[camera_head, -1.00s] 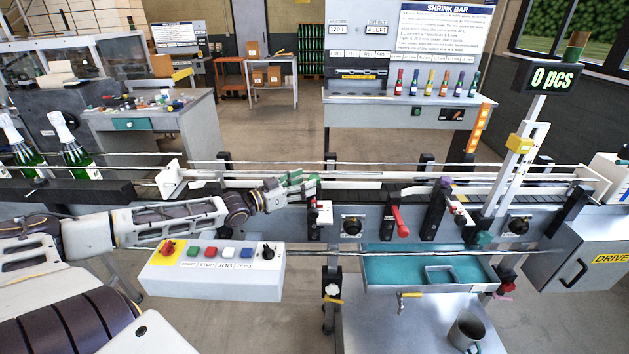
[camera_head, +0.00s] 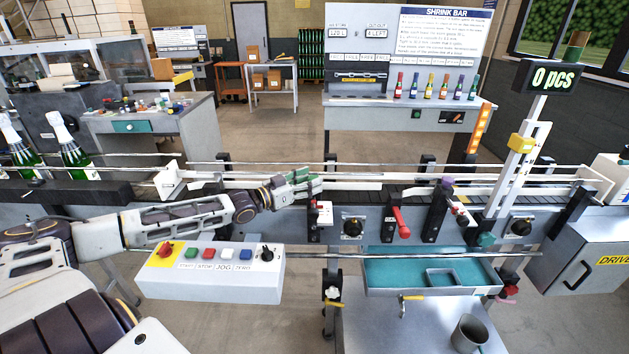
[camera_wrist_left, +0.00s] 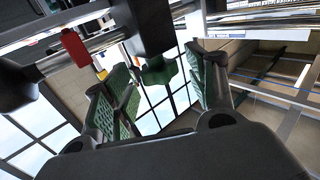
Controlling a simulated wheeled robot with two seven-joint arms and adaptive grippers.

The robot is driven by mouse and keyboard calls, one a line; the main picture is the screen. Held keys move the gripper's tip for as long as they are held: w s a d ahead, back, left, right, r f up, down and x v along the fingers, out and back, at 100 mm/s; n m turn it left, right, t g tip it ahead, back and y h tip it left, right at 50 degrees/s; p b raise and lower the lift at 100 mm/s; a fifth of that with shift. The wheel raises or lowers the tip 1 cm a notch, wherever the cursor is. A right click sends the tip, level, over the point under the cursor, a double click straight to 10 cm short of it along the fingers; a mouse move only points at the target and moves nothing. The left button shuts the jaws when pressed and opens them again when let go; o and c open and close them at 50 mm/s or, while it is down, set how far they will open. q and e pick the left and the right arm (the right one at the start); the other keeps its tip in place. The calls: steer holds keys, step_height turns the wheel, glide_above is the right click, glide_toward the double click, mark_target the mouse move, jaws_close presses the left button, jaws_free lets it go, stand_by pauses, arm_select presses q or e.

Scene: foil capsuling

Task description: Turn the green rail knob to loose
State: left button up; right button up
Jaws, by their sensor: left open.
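The green rail knob (camera_wrist_left: 160,71) hangs under a dark bracket in the left wrist view. My left gripper (camera_wrist_left: 164,78) is open, with one green-padded finger on each side of the knob. The knob lies between the fingers, and I see gaps on both sides. In the head view my left gripper (camera_head: 305,184) is at the rail beside the left black bracket. There its green pads cover the area, and I cannot tell the knob apart from them. My right gripper is not in view.
A red handle (camera_head: 401,222), a purple knob (camera_head: 446,182) and a black dial (camera_head: 352,228) sit along the conveyor to the right. A button box (camera_head: 215,275) stands below my left forearm. A teal tray (camera_head: 400,268) and a mug (camera_head: 468,333) are lower right.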

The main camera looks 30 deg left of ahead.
arm_select(q)
steer(key=shift+b+x, duration=0.4)
steer(key=shift+x, duration=0.8)
steer(key=shift+c, duration=0.4)
steer(key=c, duration=1)
